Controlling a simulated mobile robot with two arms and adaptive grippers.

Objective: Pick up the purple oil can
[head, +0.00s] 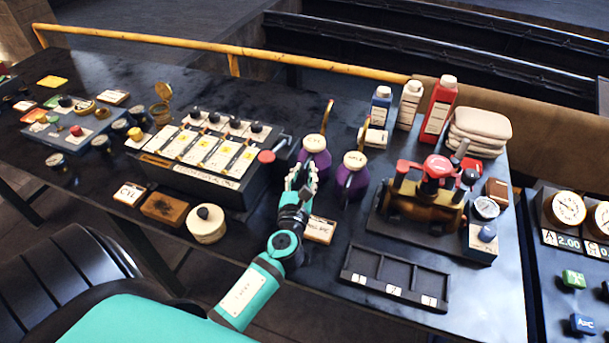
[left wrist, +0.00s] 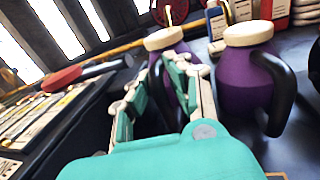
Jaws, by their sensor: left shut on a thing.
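Two purple oil cans with cream lids and black handles stand side by side on the dark bench. The left purple oil can (head: 320,160) also shows in the left wrist view (left wrist: 171,78), partly hidden by my fingers. The right purple oil can (head: 351,184) is clear of the gripper and shows in the left wrist view (left wrist: 235,88). My left gripper (head: 301,174) reaches the near side of the left can. In the left wrist view the fingers (left wrist: 160,85) are shut around its black handle. The can appears upright, and I cannot tell any lift. My right gripper is not in view.
A block with a red-ended lever (head: 267,156) stands just left of the gripper. A brass engine model (head: 425,200) with red tops stands right of the cans. An empty black tray (head: 395,277) lies in front. Bottles (head: 437,108) stand behind.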

